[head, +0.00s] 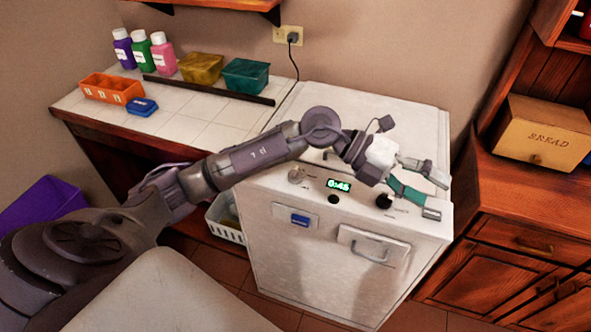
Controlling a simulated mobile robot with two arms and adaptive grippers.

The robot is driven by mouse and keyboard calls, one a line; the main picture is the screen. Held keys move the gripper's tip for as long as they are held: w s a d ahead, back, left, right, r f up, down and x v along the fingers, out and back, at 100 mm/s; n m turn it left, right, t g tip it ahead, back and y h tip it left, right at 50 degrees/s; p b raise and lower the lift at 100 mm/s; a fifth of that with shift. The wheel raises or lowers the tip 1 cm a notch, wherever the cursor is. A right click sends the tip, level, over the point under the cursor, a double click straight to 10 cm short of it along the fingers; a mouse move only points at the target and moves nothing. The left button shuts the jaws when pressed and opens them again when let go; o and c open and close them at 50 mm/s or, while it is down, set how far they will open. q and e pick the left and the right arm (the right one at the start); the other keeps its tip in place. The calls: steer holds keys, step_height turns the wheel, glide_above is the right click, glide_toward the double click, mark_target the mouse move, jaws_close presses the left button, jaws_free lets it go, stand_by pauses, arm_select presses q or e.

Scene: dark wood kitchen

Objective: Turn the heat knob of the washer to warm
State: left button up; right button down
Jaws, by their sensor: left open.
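The white washer (300,262) stands in the middle of the head view, with its control panel along the top front edge. A light round knob (296,175) sits left of the green lit display (338,185), and a dark knob (384,200) sits to its right. The knob labels are too small to read, so I cannot tell which is the heat knob. My left gripper (433,194) is open and empty, over the panel's right end, right of the dark knob. Its fingers are spread. My right gripper is not in view.
A tiled counter (190,128) at the left holds several bottles (142,50), an orange bin (110,88), a yellow bin (201,68) and a teal bin (246,76). A wooden cabinet (520,240) with a bread box (541,139) stands close to the washer's right. A white basket (225,218) sits at its left.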

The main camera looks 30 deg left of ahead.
arm_select(q)
steer(key=w+a+f+y, duration=0.2)
steer(key=a+y, duration=0.2)
steer(key=a, duration=0.2)
steer(key=w+a+f+y, duration=0.1)
steer(key=a+f+y, duration=0.2)
steer(key=a, duration=0.3)
step_height(320, 180, up, 2)
steer(key=n+g+y, duration=0.2)
steer(key=n+y, duration=0.1)
steer(key=y, duration=0.5)
glide_above(295, 171)
step_height(295, 171, down, 13)
steer(key=p, duration=0.3)
steer(key=shift+f, duration=0.15)
steer(key=c, duration=1.2)
